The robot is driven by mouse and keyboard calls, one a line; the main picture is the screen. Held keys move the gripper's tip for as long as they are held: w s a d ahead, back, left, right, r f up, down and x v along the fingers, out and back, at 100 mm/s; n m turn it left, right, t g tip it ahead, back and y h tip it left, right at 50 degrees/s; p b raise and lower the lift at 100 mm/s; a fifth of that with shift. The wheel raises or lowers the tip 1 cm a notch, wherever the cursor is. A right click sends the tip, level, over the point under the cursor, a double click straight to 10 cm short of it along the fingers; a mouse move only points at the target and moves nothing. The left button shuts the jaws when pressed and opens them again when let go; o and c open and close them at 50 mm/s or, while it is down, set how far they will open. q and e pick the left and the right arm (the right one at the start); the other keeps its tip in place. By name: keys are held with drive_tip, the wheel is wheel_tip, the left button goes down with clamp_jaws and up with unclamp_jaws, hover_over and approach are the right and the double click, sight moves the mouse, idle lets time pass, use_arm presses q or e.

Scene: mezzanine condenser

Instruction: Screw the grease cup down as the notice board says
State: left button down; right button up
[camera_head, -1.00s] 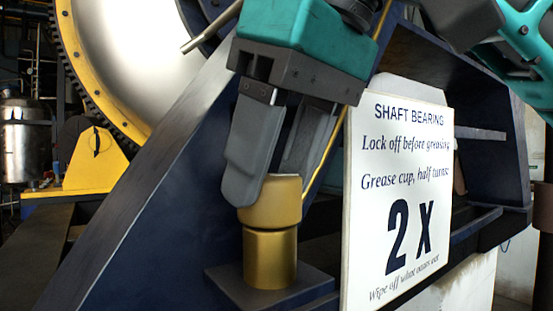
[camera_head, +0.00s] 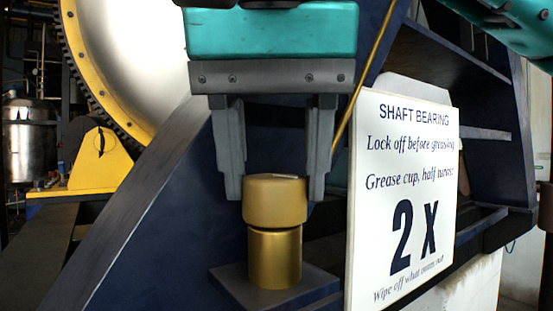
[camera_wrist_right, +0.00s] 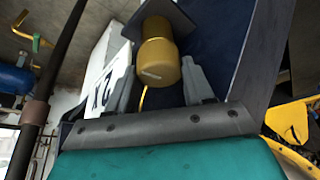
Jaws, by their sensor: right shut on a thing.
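The brass grease cup (camera_head: 275,203) has a wide cap on a narrower cylinder and stands upright on a dark plate (camera_head: 240,290). A pale line marks the cap's top. My right gripper (camera_head: 275,192) points down over it and is shut on the cap, one finger at each side. The cup also shows between the fingers in the right wrist view (camera_wrist_right: 158,62). The white notice board (camera_head: 400,200) reads "SHAFT BEARING", "Lock off before greasing", "Grease cup, half turns: 2 x", and a partly legible line beginning "Wipe off what". My left gripper is out of view.
A dark blue sloping frame (camera_head: 150,215) rises behind and left of the cup. A thin yellow rod (camera_head: 366,75) runs down between gripper and board. A large pale drum with a yellow toothed rim (camera_head: 85,65) stands at the back left.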

drive_tip(key=shift+m+h, duration=0.5)
drive_tip(key=shift+m, duration=0.6)
drive_tip(key=shift+a, duration=0.1)
drive_tip(key=o, duration=1)
drive_tip(key=shift+o, duration=0.2)
